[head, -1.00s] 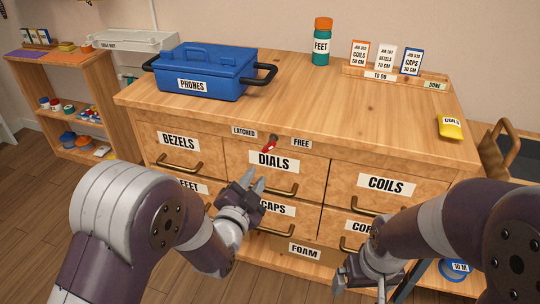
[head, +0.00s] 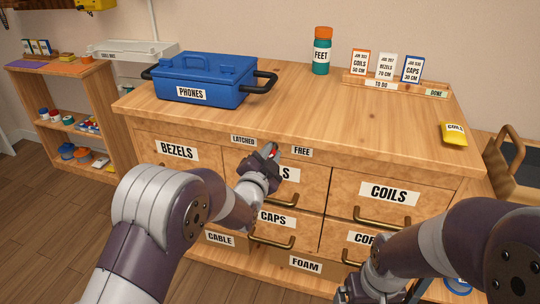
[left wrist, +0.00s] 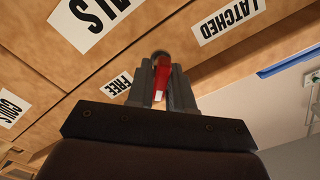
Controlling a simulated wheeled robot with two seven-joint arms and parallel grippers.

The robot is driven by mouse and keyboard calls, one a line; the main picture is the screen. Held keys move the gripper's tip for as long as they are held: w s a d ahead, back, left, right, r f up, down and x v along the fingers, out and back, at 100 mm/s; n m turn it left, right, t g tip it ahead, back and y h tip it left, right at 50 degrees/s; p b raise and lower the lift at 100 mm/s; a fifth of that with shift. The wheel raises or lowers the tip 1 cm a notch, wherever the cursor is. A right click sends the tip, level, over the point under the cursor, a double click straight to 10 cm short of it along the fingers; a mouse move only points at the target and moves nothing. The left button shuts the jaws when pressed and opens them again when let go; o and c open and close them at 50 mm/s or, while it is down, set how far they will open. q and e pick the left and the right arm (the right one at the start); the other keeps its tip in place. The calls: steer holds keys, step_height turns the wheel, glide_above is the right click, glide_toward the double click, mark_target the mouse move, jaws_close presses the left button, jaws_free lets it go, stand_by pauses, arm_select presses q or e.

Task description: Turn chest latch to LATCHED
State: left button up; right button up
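The chest latch is a small red lever with a white tip on the strip above the DIALS drawer, between the LATCHED label (head: 243,140) and the FREE label (head: 302,151). In the head view my left gripper (head: 270,152) is at the latch and mostly hides it. In the left wrist view the red latch (left wrist: 162,75) stands between the two fingers of my left gripper (left wrist: 161,85), which are close against its sides. The LATCHED label is to its right and the FREE label to its left there. My right gripper (head: 352,291) is low, at the bottom edge, partly hidden.
The wooden chest (head: 300,95) carries a blue PHONES box (head: 205,75), a FEET bottle (head: 322,52), a card rack (head: 395,85) and a yellow COILS packet (head: 454,133). Drawer handles stick out below the latch. A shelf (head: 62,105) stands at left.

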arm_select(q)
jaws_close()
steer(key=n, duration=0.3)
steer(key=shift+n, duration=0.4)
steer(key=n, duration=0.4)
steer(key=shift+a+n+b, duration=0.15)
steer(key=shift+n+b, duration=0.15)
steer(key=shift+b, duration=0.05)
steer(key=n, duration=0.5)
steer(key=shift+a, duration=0.1)
steer(key=shift+f+n, duration=0.1)
steer(key=shift+n, duration=2.2)
steer(key=shift+b, duration=0.3)
